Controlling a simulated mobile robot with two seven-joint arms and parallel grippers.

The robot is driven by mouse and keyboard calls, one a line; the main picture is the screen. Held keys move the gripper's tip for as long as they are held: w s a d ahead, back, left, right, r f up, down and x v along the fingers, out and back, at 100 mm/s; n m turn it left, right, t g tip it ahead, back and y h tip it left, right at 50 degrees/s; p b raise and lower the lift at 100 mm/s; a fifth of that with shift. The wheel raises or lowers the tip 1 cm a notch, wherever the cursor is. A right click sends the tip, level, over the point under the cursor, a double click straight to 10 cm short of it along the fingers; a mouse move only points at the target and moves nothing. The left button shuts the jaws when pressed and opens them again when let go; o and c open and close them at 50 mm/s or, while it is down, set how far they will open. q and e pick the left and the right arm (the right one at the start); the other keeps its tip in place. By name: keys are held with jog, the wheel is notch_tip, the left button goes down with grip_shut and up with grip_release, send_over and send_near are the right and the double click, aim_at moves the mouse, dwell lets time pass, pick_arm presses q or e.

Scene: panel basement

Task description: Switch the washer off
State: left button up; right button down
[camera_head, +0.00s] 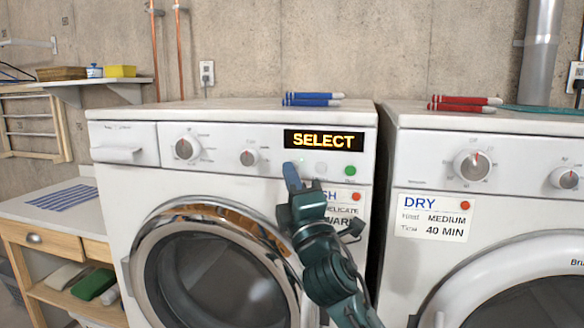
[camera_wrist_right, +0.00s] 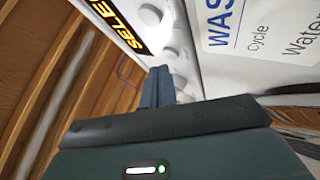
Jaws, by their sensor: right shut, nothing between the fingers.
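The washer (camera_head: 125,178) is the white front-loader left of centre in the head view, its round door shut. Its display (camera_head: 319,140) is lit and reads "SELECT"; part of it also shows in the right wrist view (camera_wrist_right: 122,28). Below it are a pale button (camera_head: 321,169) and a green button (camera_head: 350,171), with two dials to the left. My right gripper (camera_head: 292,178) is shut and empty, its fingertips at the panel just left of the pale button. They hide what lies behind them, and I cannot tell whether they touch. My left gripper is out of view.
A dryer (camera_head: 425,175) stands close on the right, with a "DRY" card (camera_head: 432,216) on its front. A partly hidden wash card (camera_head: 342,212) is on the washer. Blue markers (camera_head: 312,99) lie on the washer, red markers (camera_head: 463,103) on the dryer. A wooden bench (camera_head: 60,235) stands at left.

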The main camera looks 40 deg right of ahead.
jog(key=shift+d, duration=0.1)
dwell(0.5)
jog(key=shift+w+d, duration=0.25)
jog(key=shift+w, duration=0.05)
jog(key=shift+w+d, duration=0.1)
dwell(0.4)
jog(key=shift+s+a, duration=0.4)
jog(key=shift+a, duration=0.05)
dwell(0.3)
jog(key=s+a+p, duration=0.1)
jog(key=s+a, duration=0.3)
jog(key=shift+a, duration=0.3)
dwell(0.6)
